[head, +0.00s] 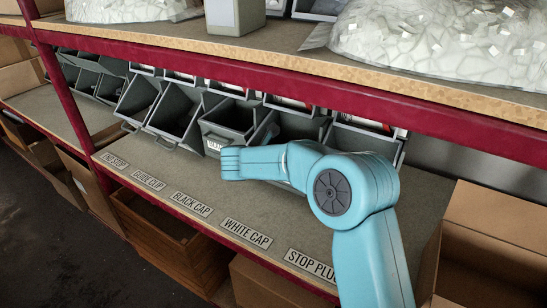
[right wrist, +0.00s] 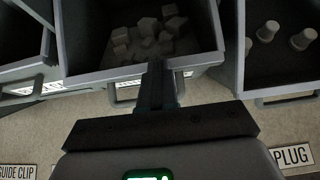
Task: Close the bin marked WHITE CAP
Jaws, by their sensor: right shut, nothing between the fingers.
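The WHITE CAP shelf label (head: 245,233) lies on the shelf edge. The grey bin (right wrist: 112,75) in the middle of the right wrist view holds several small whitish blocks (right wrist: 150,38); its open top faces the camera. Its front label is mostly covered by my gripper. In the head view this bin (head: 300,126) shows partly behind my right arm, tilted open. My right gripper (right wrist: 158,72) is shut and empty, its fingertips at the bin's front rim; contact cannot be told. In the head view my arm hides the fingers. My left gripper is not in view.
An open bin (head: 228,122) stands to the left and another (right wrist: 285,75), with whitish plugs, to the right. The shelf strip (head: 175,172) before the bins is bare. A red beam and upper shelf (head: 250,72) hang over the bins. Cardboard boxes (head: 490,235) stand at right.

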